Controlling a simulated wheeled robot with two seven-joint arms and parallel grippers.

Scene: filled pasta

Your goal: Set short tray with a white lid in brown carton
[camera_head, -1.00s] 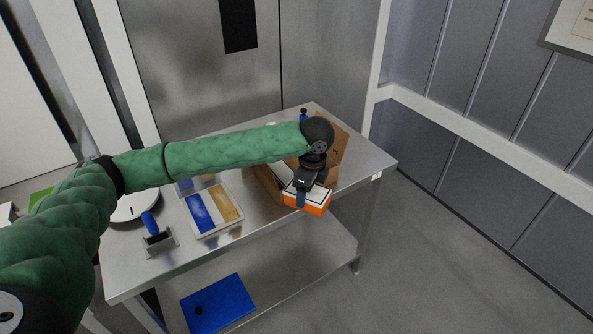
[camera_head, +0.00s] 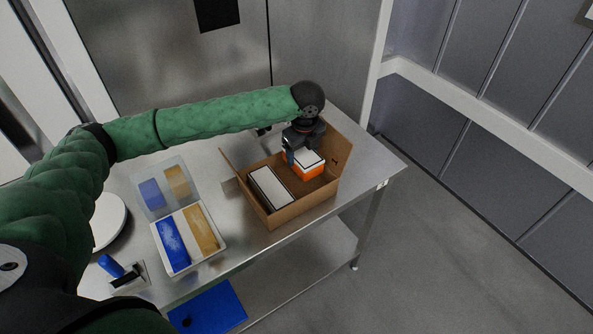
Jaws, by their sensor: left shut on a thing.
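The brown carton (camera_head: 286,214) stands open on the metal table, its flaps up. My left gripper (camera_head: 291,155) is shut on an orange tray with a white lid (camera_head: 311,172) and holds it within the carton's right part. I cannot tell whether the tray touches the carton floor. Another white-lidded tray (camera_head: 269,188) lies in the carton's left part, apart from the held one. My right gripper does not show.
A white tray (camera_head: 217,244) with blue and yellow sections lies left of the carton, with a clear-looking lid (camera_head: 148,206) behind it. A blue-handled tool (camera_head: 112,266) and a round white plate (camera_head: 108,222) are further left. A blue board (camera_head: 213,306) lies on the lower shelf.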

